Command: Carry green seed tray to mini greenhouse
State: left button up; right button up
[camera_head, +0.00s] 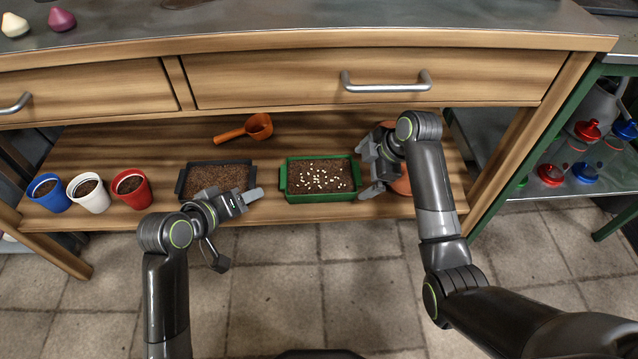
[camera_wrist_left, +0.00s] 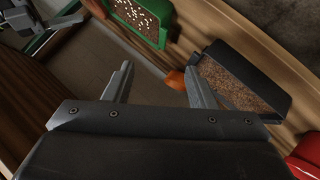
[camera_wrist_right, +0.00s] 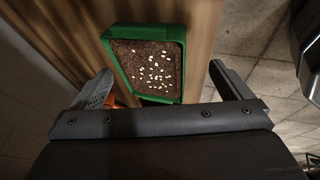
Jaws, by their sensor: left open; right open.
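The green seed tray (camera_head: 320,197) stands on the lower wooden shelf, filled with dark soil and several pale seeds. It also shows in the right wrist view (camera_wrist_right: 178,35) and at the top of the left wrist view (camera_wrist_left: 152,38). My right gripper (camera_head: 366,172) is open just right of the tray, its fingers apart from it. In the right wrist view its fingers (camera_wrist_right: 165,80) point toward the tray. My left gripper (camera_head: 240,228) is open in front of the black tray, left of the green tray. No mini greenhouse is clearly in view.
A black soil tray (camera_head: 182,183) stands left of the green one. Blue (camera_head: 50,198), white (camera_head: 90,198) and red (camera_head: 133,195) pots stand further left. An orange scoop (camera_head: 258,126) lies behind. An orange object (camera_head: 402,186) is partly hidden behind my right gripper. The drawer front (camera_head: 300,85) overhangs the shelf.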

aim_at(347, 183)
pick_arm(q)
jog(key=x, duration=1.7)
jog(key=shift+w+d+f, duration=0.15)
jog(key=shift+d, duration=0.05)
pick_arm(e)
jog(key=x, duration=0.7)
jog(key=shift+f, duration=0.25)
pick_arm(q)
jog(key=shift+c, duration=0.4)
pick_arm(e)
jog(key=shift+c, duration=0.5)
